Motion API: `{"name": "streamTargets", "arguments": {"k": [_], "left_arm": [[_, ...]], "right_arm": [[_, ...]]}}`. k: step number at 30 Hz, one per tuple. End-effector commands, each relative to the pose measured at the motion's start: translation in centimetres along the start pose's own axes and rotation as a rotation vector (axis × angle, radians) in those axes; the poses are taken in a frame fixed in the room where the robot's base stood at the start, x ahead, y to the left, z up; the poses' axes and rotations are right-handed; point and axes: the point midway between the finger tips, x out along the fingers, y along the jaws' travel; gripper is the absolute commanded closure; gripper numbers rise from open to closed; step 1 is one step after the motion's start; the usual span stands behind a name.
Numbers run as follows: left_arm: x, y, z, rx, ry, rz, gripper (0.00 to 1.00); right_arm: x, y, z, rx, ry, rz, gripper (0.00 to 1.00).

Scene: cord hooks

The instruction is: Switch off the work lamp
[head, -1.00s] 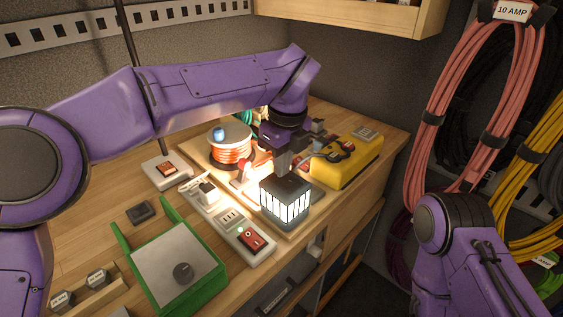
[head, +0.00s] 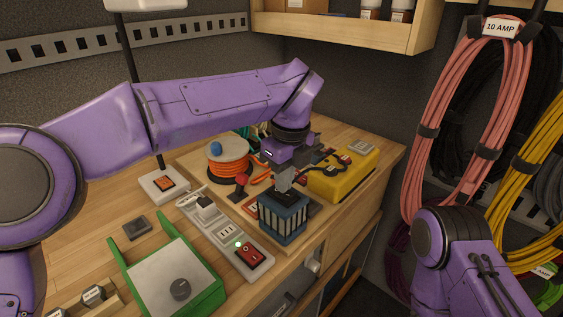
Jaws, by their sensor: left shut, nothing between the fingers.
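The work lamp (head: 283,220) is a dark blue, box-shaped lantern with upright bars, standing on a wooden board on the bench. Its panels are dark and give off no glow. My left gripper (head: 286,187) points down, shut and empty, right at the lamp's top. The fingertips hide part of that top, and I cannot tell whether they touch it. My right gripper is out of view; only part of my right arm shows at the lower right.
A power strip (head: 226,231) with a red rocker switch and a green light lies left of the lamp. A cord reel (head: 229,165), a yellow box (head: 341,176) and a green-sided box (head: 168,278) stand around. Cord coils (head: 461,120) hang at the right.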

Motion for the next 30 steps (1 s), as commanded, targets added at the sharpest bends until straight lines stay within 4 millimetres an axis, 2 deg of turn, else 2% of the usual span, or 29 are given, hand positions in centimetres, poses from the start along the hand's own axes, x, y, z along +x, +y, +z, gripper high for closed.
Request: {"name": "streamTargets", "arguments": {"k": [5,8,12,16,21,30], "left_arm": [[-4.4,0.2,1.0,-0.004,0.002,-0.001,1.00],[-5.7,0.1,1.5,-0.009,-0.002,-0.004,1.00],[-9.2,0.1,2.3,-0.007,-0.001,-0.003,1.00],[-11.6,0.2,3.0,-0.006,-0.002,-0.002,1.00],[-13.1,0.2,3.4,-0.004,-0.001,0.000,1.00],[-13.2,0.2,3.4,-0.004,0.000,0.000,1.00]], "right_arm": [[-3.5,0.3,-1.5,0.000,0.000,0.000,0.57],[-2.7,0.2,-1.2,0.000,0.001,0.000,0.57],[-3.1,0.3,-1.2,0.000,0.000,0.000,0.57],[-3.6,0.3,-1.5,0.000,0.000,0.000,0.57],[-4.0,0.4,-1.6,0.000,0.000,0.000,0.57],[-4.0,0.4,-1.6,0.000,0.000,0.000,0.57]]}}
